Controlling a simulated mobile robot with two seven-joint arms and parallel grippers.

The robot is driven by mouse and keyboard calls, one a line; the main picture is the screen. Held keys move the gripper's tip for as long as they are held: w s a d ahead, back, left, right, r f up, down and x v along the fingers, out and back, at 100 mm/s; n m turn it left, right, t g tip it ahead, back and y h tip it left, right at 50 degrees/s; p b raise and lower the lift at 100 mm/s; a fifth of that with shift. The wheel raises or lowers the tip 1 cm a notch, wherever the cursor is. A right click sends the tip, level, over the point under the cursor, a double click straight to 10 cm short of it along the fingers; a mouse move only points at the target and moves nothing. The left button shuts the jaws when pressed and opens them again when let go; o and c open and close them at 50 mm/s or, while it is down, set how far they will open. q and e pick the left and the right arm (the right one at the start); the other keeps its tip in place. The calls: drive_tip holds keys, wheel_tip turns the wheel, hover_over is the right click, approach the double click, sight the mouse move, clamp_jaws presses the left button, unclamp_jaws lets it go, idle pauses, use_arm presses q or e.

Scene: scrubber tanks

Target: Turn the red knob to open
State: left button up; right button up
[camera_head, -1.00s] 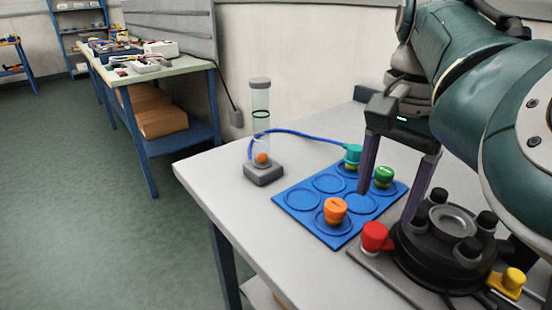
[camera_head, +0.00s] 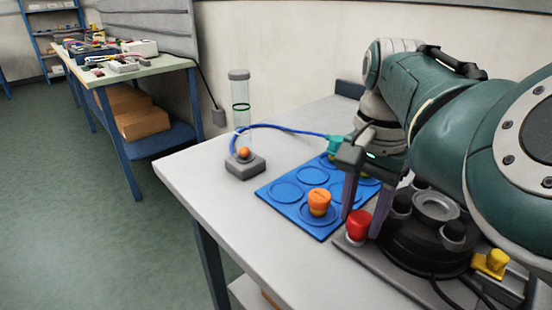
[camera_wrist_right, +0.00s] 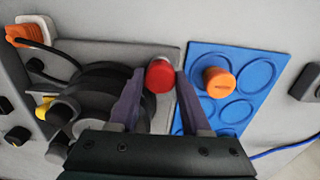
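The red knob (camera_head: 358,225) sits on the grey plate at the front left of a black round fixture (camera_head: 425,240). My right gripper (camera_head: 358,212) reaches down at the knob, with its two purple fingers apart. In the right wrist view the red knob (camera_wrist_right: 160,76) lies between the tips of the open fingers (camera_wrist_right: 160,82), with a narrow gap seeming to show on each side. Whether either finger touches it I cannot tell. My left gripper is not in view.
A blue tray (camera_head: 287,192) with round recesses lies left of the knob, holding an orange knob (camera_head: 319,202). A teal connector (camera_head: 338,146) with a blue hose leads to a clear tube (camera_head: 240,105). A yellow knob (camera_head: 491,263) is at the right. The table's left front is clear.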

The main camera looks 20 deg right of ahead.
clamp_jaws()
